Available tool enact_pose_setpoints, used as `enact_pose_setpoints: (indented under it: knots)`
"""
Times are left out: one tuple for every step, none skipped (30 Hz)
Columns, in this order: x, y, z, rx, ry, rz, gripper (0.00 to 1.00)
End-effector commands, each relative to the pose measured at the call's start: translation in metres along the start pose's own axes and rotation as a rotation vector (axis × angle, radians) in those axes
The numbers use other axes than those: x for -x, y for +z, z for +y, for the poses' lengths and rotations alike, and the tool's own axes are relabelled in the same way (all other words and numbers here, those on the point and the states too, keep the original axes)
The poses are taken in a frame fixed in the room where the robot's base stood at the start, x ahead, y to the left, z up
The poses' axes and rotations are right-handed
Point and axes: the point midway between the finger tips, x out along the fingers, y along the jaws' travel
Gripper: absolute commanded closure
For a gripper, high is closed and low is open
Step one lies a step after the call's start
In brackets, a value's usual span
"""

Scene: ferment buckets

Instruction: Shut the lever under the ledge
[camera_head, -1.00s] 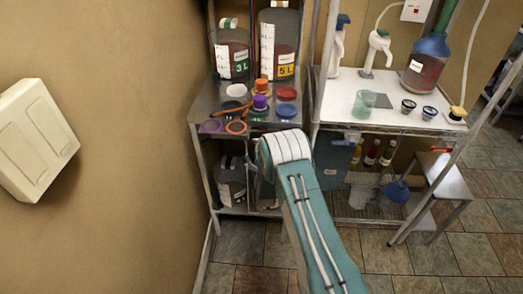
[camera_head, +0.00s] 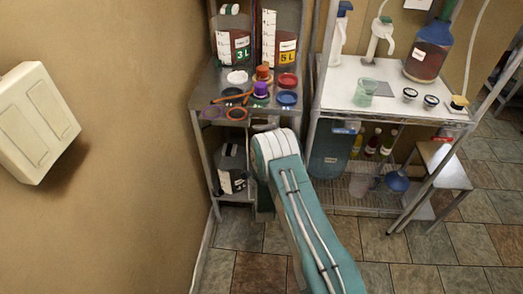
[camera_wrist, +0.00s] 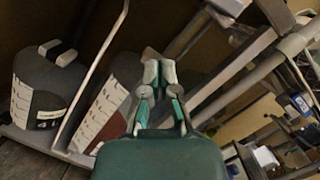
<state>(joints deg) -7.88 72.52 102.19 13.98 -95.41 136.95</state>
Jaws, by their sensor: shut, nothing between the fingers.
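In the head view a small blue lever (camera_head: 345,127) sits under the front edge of the white-topped ledge (camera_head: 335,100). A red lever (camera_head: 443,139) sits under the same ledge further right. The frames do not show which way either lever is set. In the wrist view a blue part (camera_wrist: 300,103) shows at the far right, likely the blue lever. My gripper (camera_wrist: 159,72) is shut and empty, with its fingertips in front of the buckets on the low shelf and clear of the levers. In the head view my arm hides the gripper.
A grey bucket (camera_wrist: 45,85) and a bucket with a measuring strip (camera_wrist: 105,115) stand on the low shelf. Metal rack posts (camera_head: 313,85) rise between the two racks. A metal step stool (camera_head: 442,165) stands right. Floor tiles (camera_head: 400,250) in front are clear.

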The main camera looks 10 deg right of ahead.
Motion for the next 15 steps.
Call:
enact_pose_setpoints:
  knots:
    - [0.008, 0.000, 0.002, 0.000, 0.002, 0.000, 1.00]
    - [0.012, 0.000, 0.002, 0.000, 0.002, 0.001, 1.00]
    - [0.016, 0.000, 0.002, 0.000, 0.001, 0.001, 1.00]
    - [0.018, 0.000, 0.002, 0.000, 0.000, 0.001, 1.00]
    - [0.020, 0.000, 0.002, 0.000, 0.000, 0.001, 1.00]
    - [0.022, 0.000, 0.002, 0.000, -0.001, 0.001, 1.00]
    - [0.023, 0.000, 0.002, 0.000, -0.001, 0.001, 1.00]
    - [0.024, 0.000, 0.002, 0.000, -0.001, 0.001, 1.00]
    - [0.024, 0.000, 0.002, 0.000, -0.001, 0.001, 1.00]
    - [0.025, 0.000, 0.002, 0.000, -0.002, 0.000, 1.00]
    - [0.025, 0.000, 0.002, 0.000, -0.002, 0.000, 1.00]
    - [0.024, 0.000, 0.002, 0.000, -0.001, 0.000, 1.00]
    - [0.024, 0.001, 0.003, 0.000, -0.001, 0.000, 1.00]
    - [0.024, 0.001, 0.003, 0.000, -0.001, 0.000, 1.00]
    - [0.024, 0.001, 0.003, 0.000, -0.001, 0.000, 1.00]
